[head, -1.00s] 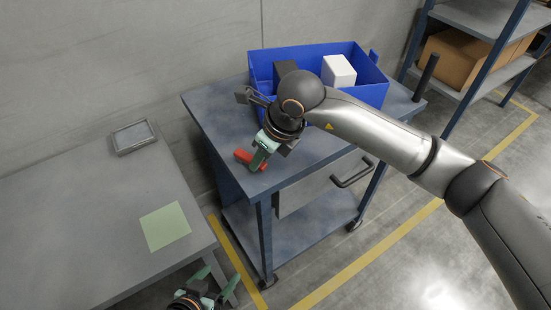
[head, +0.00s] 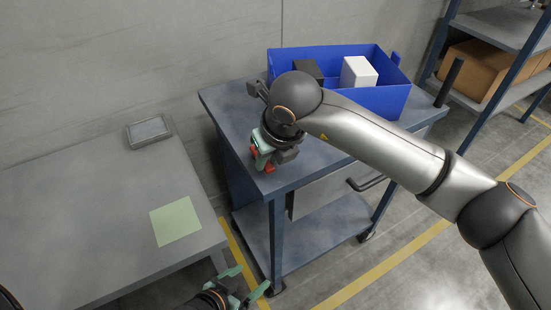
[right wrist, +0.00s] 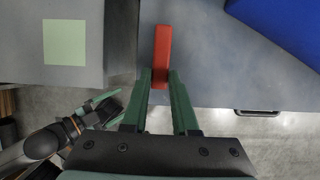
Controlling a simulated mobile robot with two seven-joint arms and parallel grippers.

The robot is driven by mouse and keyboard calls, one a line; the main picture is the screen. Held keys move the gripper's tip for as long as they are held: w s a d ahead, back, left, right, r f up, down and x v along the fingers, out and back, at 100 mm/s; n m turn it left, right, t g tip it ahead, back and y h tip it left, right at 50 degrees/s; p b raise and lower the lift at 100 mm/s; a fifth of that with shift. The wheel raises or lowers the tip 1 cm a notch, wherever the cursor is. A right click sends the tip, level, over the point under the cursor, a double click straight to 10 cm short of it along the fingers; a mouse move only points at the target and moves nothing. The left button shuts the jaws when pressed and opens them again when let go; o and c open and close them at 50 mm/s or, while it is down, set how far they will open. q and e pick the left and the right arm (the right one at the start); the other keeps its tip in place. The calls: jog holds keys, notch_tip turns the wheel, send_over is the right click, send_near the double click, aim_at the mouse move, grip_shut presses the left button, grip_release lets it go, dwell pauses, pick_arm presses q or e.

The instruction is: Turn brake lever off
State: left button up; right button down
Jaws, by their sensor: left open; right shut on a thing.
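The red brake lever (right wrist: 163,45) is at the near left corner of the blue-grey cart top (head: 335,150). In the right wrist view its near end lies between the green fingers of my right gripper (right wrist: 160,77), and the rest extends beyond the tips. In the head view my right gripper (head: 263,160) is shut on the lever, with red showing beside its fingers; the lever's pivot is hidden. My left gripper (head: 243,285) is open and empty, low in the head view beside the cart. It also shows in the right wrist view (right wrist: 100,102).
A blue bin (head: 385,102) with a dark box and a white box (head: 358,72) stands on the cart. A grey table (head: 90,220) with a green square (head: 175,221) is at left. A shelf with a cardboard box (head: 478,70) is at right. The cart has a drawer handle (head: 366,184).

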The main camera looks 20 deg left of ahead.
jog(key=c, duration=0.7)
grip_release()
jog(key=v, duration=1.2)
jog(key=shift+s+d+r+p, duration=0.1)
jog(key=shift+r+p, duration=0.2)
jog(key=shift+s+f, duration=0.1)
